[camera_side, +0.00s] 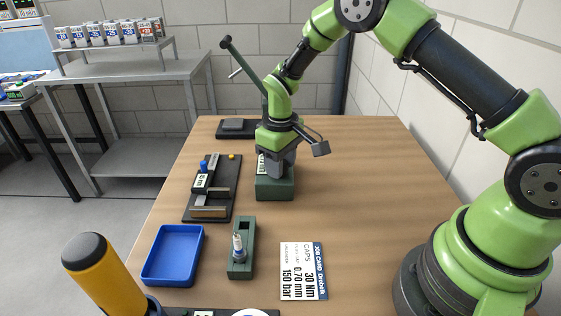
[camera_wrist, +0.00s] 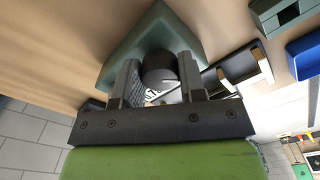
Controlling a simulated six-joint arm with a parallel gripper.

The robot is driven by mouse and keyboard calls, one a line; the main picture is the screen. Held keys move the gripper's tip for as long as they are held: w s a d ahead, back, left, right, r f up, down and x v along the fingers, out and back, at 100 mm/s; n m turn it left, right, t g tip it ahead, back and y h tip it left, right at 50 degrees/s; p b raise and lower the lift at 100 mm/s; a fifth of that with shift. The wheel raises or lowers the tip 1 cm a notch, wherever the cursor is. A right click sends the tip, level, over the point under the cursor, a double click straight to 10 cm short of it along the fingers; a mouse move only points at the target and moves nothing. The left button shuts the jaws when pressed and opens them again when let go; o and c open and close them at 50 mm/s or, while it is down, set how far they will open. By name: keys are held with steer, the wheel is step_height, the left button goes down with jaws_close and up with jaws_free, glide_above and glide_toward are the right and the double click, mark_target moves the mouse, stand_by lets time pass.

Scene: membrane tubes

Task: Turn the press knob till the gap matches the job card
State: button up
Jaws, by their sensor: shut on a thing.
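My gripper (camera_side: 280,168) points down at a dark green block (camera_side: 275,190) on the table. In the wrist view, my gripper (camera_wrist: 160,85) has its two grey fingers on either side of a dark round knob (camera_wrist: 158,66) on the block's top and is shut on it. A white mark shows on the knob, and part of a white dial or label lies beside it, mostly hidden by the fingers. The job card (camera_side: 303,271) lies flat near the front, with sideways print that seems to read 30 Nm, 0.70 mm and 150 bar.
A black fixture (camera_side: 225,186) with a blue-topped part and metal bars stands left of the block. A blue tray (camera_side: 173,255) and a green holder (camera_side: 243,267) with a small upright white part are in front. A yellow post (camera_side: 103,278) stands front left. The right of the table is clear.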

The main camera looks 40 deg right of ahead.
steer(key=o, duration=0.9)
step_height(320, 180, up, 9)
steer(key=shift+r, duration=0.5)
